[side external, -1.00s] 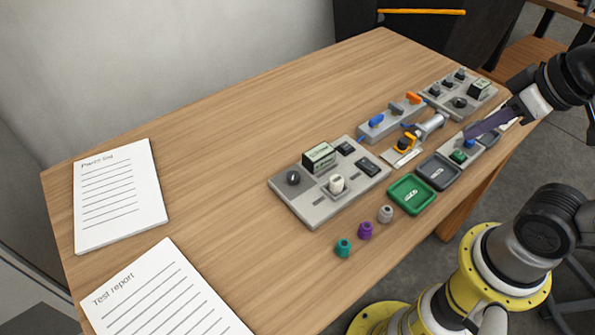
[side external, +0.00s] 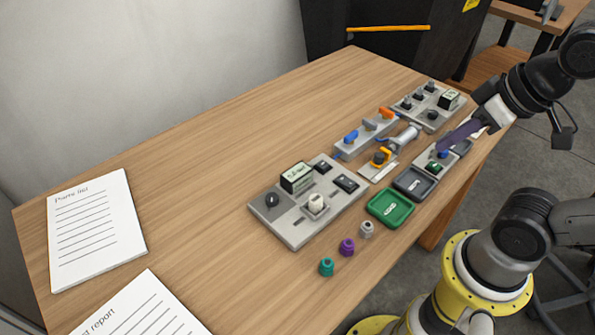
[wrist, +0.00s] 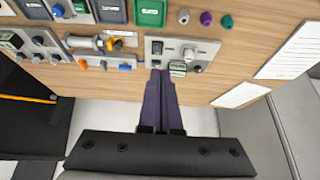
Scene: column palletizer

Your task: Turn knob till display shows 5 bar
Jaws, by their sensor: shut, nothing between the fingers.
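A grey panel (side external: 290,222) near the table's middle carries a display box (side external: 297,176), a black knob (side external: 271,199) and a white knob (side external: 315,203). The display's reading is too small to make out. This panel (wrist: 208,47) also shows in the wrist view. A second grey panel (side external: 415,107) at the far right end has another display (side external: 448,99) and several dark knobs. My gripper (side external: 438,149), with long purple fingers, is shut and empty. In the side view it appears over the button box, apart from both panels. Its fingers (wrist: 160,72) also show in the wrist view.
Between the panels are a block with blue and orange levers (side external: 366,136), a clamp (side external: 382,158) and a button box (side external: 434,166). Green (side external: 375,207) and dark (side external: 400,182) trays and several small knobs (side external: 347,247) line the front. Papers (side external: 95,245) lie left. The back middle is clear.

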